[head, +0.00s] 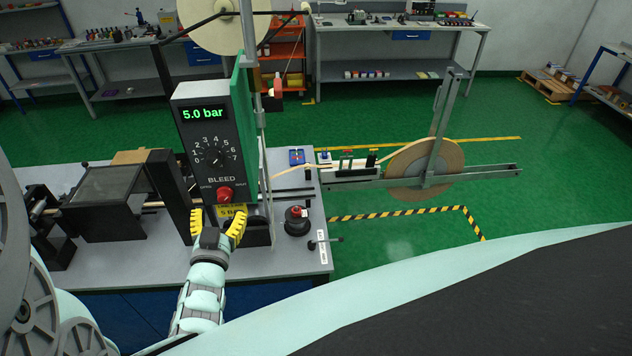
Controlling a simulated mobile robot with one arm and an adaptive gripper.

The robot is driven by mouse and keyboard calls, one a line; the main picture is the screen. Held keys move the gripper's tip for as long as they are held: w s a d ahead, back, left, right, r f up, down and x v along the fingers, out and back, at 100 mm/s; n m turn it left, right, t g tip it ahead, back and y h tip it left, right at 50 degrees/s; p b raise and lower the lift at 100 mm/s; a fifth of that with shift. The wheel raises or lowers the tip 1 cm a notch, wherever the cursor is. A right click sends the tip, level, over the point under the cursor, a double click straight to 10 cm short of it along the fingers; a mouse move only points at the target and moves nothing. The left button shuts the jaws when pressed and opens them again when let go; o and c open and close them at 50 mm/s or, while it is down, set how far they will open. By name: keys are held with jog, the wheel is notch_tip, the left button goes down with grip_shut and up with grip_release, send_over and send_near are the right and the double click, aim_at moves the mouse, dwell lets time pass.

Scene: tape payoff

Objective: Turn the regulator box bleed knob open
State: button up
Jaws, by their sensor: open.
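The regulator box (186,150) is a dark upright panel at the left-centre of the head view. Its green display (203,113) reads 5.0 bar, above a dial numbered up to 7. The red bleed knob (225,193) sits low on the face under the word BLEED, with small labels on either side of it. My gripper (224,212) has yellow ribbed fingers, open, just below the knob. The fingers stand apart in front of a yellow label reading 5 BAR. I cannot tell whether either finger touches the box.
A grey bench (290,262) carries the box and dark machinery to its left. A dark round-based item with a red top (297,220) stands right of my gripper. A tape reel (424,170) on a metal frame is further right.

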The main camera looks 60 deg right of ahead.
aim_at(223, 200)
jog(key=b+x, duration=0.1)
jog(key=x, duration=0.3)
jog(key=shift+w+d, duration=0.15)
jog(key=shift+d, duration=0.25)
jog(key=shift+w+d+b, duration=0.2)
jog(key=shift+d+b, duration=0.05)
jog(key=shift+b, duration=0.05)
jog(key=shift+o, duration=0.3)
jog(key=shift+a, duration=0.1)
grip_shut()
